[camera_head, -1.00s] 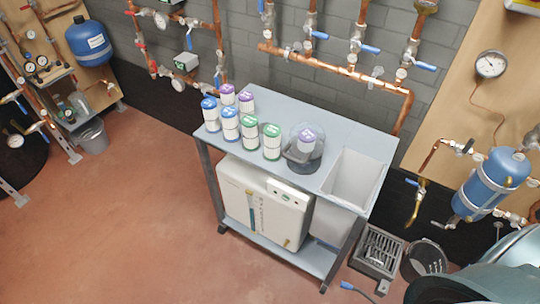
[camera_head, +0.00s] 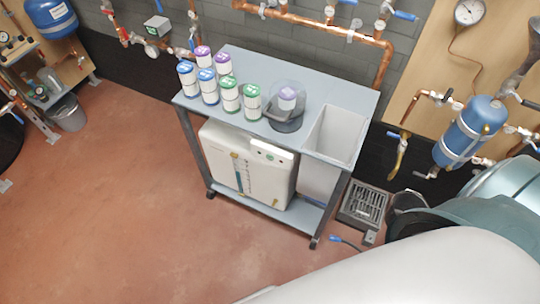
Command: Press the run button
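A cream-white machine (camera_head: 240,166) stands on the lower shelf of a grey cart (camera_head: 330,91). Its front has a blue vertical gauge, and a small control panel (camera_head: 271,154) sits at the upper right of that front. The panel carries small marks, one of them green, but they are too small to tell which is the run button. A large pale rounded form, seemingly part of my own arm, fills the lower right. Neither gripper shows in the head view.
Several canisters (camera_head: 229,94) with blue, purple and green lids and a clear domed device (camera_head: 287,106) stand on the cart top beside a white basin (camera_head: 335,136). A floor grate (camera_head: 364,206) lies right of the cart. The red floor (camera_head: 110,215) at left is clear.

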